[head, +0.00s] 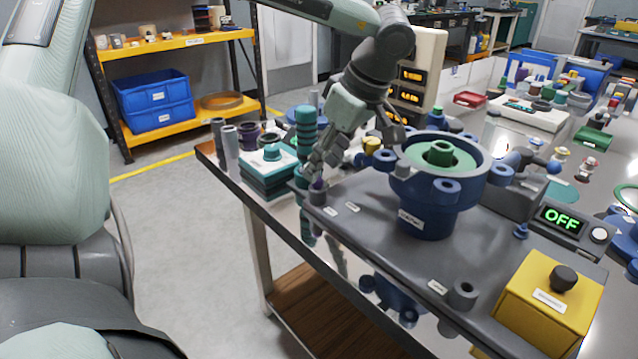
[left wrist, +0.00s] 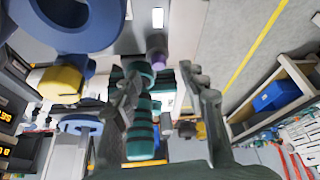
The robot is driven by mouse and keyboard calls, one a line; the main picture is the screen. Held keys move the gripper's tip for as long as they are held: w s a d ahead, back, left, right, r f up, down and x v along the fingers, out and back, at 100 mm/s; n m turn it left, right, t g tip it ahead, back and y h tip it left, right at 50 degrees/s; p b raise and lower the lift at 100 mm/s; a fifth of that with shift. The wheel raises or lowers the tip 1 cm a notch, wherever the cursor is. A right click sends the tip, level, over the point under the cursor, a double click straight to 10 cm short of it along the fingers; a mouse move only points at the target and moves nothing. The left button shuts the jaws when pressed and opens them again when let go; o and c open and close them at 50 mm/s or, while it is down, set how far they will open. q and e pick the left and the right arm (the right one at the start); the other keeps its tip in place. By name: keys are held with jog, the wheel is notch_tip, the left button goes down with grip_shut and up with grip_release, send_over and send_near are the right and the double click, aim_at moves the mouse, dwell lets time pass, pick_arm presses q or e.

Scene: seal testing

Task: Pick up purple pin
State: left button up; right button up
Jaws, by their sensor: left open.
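The purple pin (head: 318,184) shows as a small purple piece at a grey socket near the left corner of the dark fixture plate. It is partly hidden by my left gripper (head: 313,178), whose fingers point down just over it. In the left wrist view the purple pin (left wrist: 157,58) lies just beyond the fingertips, roughly between them. My left gripper (left wrist: 161,74) is open there, with its two fingers apart and nothing visibly clamped. I cannot tell whether the fingers touch the pin. My right gripper is not in view.
A striped teal stack (head: 306,128) and a teal block (head: 268,172) stand close left of the gripper. A blue flanged housing (head: 427,205) stands to its right. A yellow box (head: 550,305) and an OFF display (head: 560,219) are farther right. The floor left of the table is clear.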

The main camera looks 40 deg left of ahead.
aim_at(320, 179)
pick_arm(q)
jog(key=x, duration=0.2)
jog(key=shift+a+f, duration=0.1)
jog(key=shift+f, duration=0.25)
jog(key=shift+a+f, duration=0.15)
jog(key=shift+f, duration=0.2)
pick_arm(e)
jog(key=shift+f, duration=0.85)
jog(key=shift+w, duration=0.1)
pick_arm(q)
grip_shut()
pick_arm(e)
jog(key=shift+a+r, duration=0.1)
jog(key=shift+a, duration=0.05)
